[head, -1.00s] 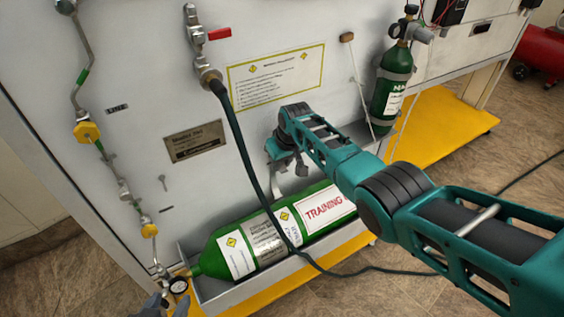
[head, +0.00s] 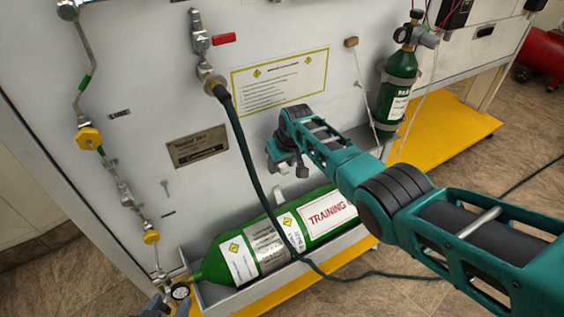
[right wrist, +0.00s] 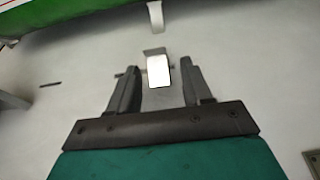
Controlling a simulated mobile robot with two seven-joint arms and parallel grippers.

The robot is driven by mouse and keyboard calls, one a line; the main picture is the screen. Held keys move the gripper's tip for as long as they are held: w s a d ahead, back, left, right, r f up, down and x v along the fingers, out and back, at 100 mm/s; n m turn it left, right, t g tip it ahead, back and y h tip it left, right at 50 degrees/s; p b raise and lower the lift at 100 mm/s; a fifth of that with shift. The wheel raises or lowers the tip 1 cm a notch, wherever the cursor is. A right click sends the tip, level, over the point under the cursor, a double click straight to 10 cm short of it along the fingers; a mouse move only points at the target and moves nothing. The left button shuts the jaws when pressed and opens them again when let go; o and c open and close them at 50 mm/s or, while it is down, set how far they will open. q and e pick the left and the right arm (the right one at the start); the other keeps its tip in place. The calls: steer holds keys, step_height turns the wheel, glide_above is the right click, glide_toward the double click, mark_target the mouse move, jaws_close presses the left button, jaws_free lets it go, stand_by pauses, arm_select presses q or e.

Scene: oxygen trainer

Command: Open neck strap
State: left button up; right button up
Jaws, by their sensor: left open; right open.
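The large green cylinder (head: 222,262) lies in a grey trough at the panel's foot; its edge shows in the right wrist view (right wrist: 70,12). A pale strap piece (head: 278,197) stands up at its upper side; a pale strip also shows in the right wrist view (right wrist: 155,15). My right gripper (head: 288,168) is open by the panel, above the cylinder. In the right wrist view a bright white tab (right wrist: 159,70) appears between its fingers; contact cannot be told. I cannot tell which piece is the neck strap. My left gripper (head: 168,306) is open at the bottom edge, partly cut off, beside a gauge (head: 181,291).
A dark hose (head: 244,150) hangs from the panel valve and crosses in front of the large cylinder. A smaller green cylinder (head: 394,100) stands upright at the right, with thin cords beside it. A yellow platform (head: 445,125) extends below. My right arm covers the middle right.

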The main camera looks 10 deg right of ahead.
steer(key=shift+s+r+p, duration=0.1)
steer(key=shift+r+p, duration=0.2)
steer(key=shift+p, duration=0.05)
steer(key=p+v, duration=0.3)
steer(key=v, duration=0.1)
steer(key=shift+d+r, duration=0.1)
steer(key=shift+r, duration=0.15)
steer(key=v, duration=0.7)
steer(key=shift+s+r+p, duration=0.2)
steer(key=shift+r+p, duration=0.15)
